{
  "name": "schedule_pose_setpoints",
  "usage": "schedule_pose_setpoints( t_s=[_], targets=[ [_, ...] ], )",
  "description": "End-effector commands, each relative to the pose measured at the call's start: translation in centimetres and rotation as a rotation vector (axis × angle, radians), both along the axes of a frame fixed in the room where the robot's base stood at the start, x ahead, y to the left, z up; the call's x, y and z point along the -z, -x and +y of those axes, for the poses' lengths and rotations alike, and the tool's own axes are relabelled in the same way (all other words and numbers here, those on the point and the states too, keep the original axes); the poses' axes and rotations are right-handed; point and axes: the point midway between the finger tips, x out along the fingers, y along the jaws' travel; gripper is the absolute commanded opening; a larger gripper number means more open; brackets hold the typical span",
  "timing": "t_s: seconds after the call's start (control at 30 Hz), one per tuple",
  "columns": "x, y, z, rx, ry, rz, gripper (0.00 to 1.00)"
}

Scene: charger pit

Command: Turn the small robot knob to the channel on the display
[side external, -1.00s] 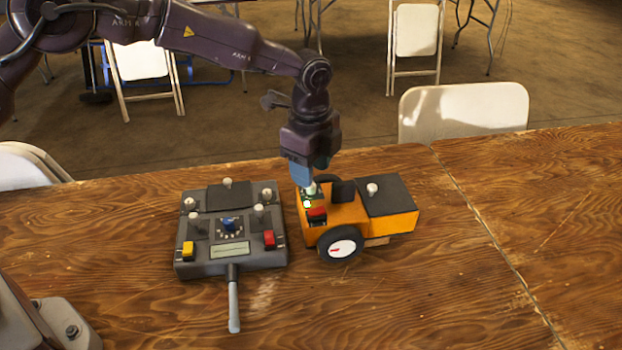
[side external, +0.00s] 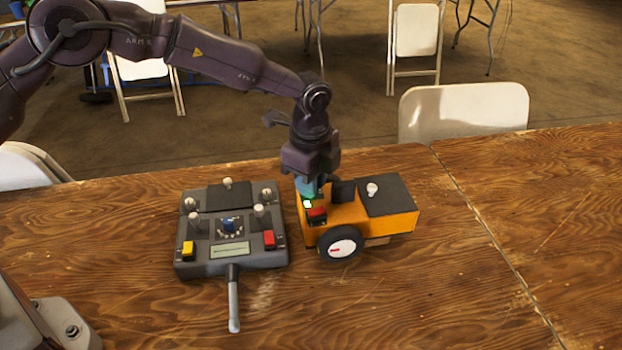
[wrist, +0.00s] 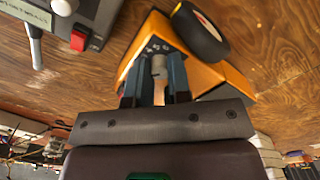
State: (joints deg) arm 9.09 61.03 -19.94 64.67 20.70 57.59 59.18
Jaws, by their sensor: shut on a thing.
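The small orange robot (side external: 385,225) stands on the table, with a black top panel and black wheels. Its knob (wrist: 158,66) is a small grey post on a dark dial face with light marks. My gripper (wrist: 158,78) is down at that knob, with one finger on each side, shut on it. In the side external view my gripper (side external: 310,187) hides the knob. The grey controller (side external: 190,262) stands left of the robot. Its display (side external: 229,249) is a pale screen whose text is too small to read. A blue knob (side external: 230,224) sits above the display.
The controller carries several pale levers, a yellow switch (side external: 188,248), a red switch (side external: 269,239) and a rod (side external: 233,305) at its front. A red button (side external: 317,213) is on the robot close to my gripper. The wooden table (side external: 420,300) is clear in front and right.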

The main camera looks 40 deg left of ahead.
Motion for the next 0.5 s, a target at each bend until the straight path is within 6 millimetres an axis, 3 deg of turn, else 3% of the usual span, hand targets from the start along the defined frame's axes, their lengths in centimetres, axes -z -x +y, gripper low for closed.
schedule_pose_setpoints(
  t_s=[0.5],
  targets=[
    [-0.13, -0.03, -0.08, -0.265, 0.0, -0.002, 0.0]
  ],
)
